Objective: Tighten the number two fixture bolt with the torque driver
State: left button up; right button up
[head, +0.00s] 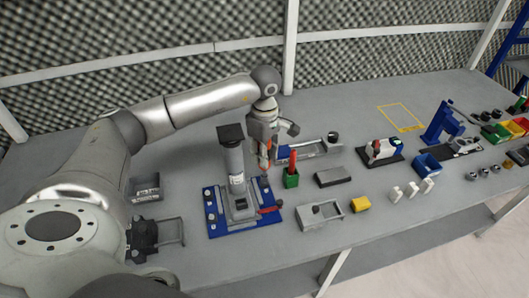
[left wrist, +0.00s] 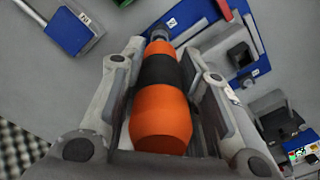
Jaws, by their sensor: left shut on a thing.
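My left gripper (head: 264,158) is shut on the orange and black torque driver (left wrist: 160,95), which fills the middle of the left wrist view. The driver's grey tip points away from the wrist, near the edge of the blue fixture plate (left wrist: 240,45). In the head view the blue fixture plate (head: 215,222) lies on the bench, just left of and below the gripper. It carries a grey column with a black top, a red lever and several bolts near its edges. I cannot read which bolt is number two, or tell whether the tip touches one. My right gripper is out of view.
A green holder (head: 291,181) with a red item stands close right of the gripper. A grey tray (head: 320,215), a dark block (head: 332,177) and a yellow block (head: 360,204) lie further right. Coloured bins (head: 495,133) stand at the far right. Foam walls close off the back.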

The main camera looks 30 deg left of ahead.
pick_arm(q)
jog(key=shift+f, duration=0.25)
jog(key=shift+b, duration=0.35)
jog(key=shift+f+b, duration=0.25)
jog(key=shift+b, duration=0.25)
dwell(1.4)
jog(key=shift+r, duration=0.1)
dwell(0.3)
jog(key=shift+r+p, duration=1.45)
jog(key=shift+r, duration=1)
